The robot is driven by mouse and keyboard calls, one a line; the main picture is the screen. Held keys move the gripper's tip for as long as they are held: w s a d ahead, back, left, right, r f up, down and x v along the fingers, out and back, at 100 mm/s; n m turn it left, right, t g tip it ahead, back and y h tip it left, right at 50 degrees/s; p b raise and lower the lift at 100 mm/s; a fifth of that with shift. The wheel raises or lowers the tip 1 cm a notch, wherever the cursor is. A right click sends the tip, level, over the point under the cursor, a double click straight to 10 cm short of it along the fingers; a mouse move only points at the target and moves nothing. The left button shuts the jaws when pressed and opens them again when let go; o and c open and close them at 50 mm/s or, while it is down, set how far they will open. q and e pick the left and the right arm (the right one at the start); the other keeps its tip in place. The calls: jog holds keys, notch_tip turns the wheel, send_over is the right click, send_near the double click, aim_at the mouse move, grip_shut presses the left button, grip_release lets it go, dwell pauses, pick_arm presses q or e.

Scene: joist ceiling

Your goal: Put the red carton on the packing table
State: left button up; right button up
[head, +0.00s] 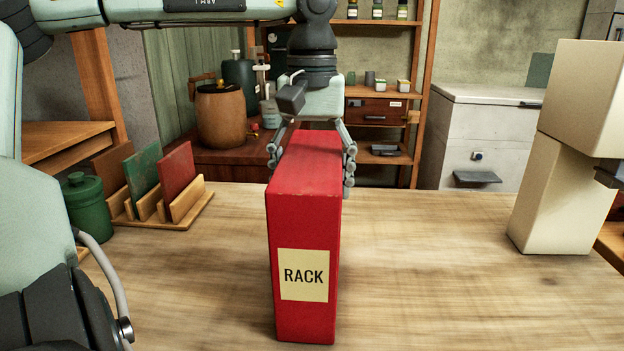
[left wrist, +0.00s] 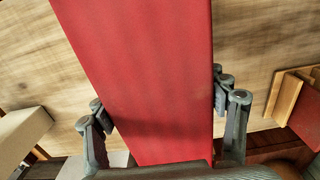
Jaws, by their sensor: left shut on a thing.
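The red carton (head: 303,220) is a tall upright box with a cream label reading "RACK" on its near face. My left gripper (head: 310,172) comes down from above and is shut across the carton's upper part, a finger on each side. In the left wrist view the carton (left wrist: 150,60) fills the space between the fingers (left wrist: 160,95). The carton is over the light wooden table (head: 430,270); I cannot tell whether its base touches the top. No label shows whether this is the packing table.
Cream boxes (head: 562,195) stand at the table's right, one above another. A wooden rack (head: 185,205) with green and red panels and a green canister (head: 88,208) are at the left. Shelving (head: 425,95) and a pale cabinet (head: 485,135) stand behind. The table between carton and cream boxes is clear.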

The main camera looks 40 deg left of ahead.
pick_arm(q)
jog(key=shift+f, duration=0.1)
jog(key=o, duration=1.6)
jog(key=shift+o, duration=1.2)
pick_arm(e)
jog(key=shift+s, duration=0.4)
pick_arm(q)
notch_tip(320, 180, up, 11)
jog(key=shift+r+p, duration=0.1)
jog(key=shift+p, duration=0.25)
jog(key=shift+r, duration=0.6)
pick_arm(e)
jog(key=shift+f, duration=1)
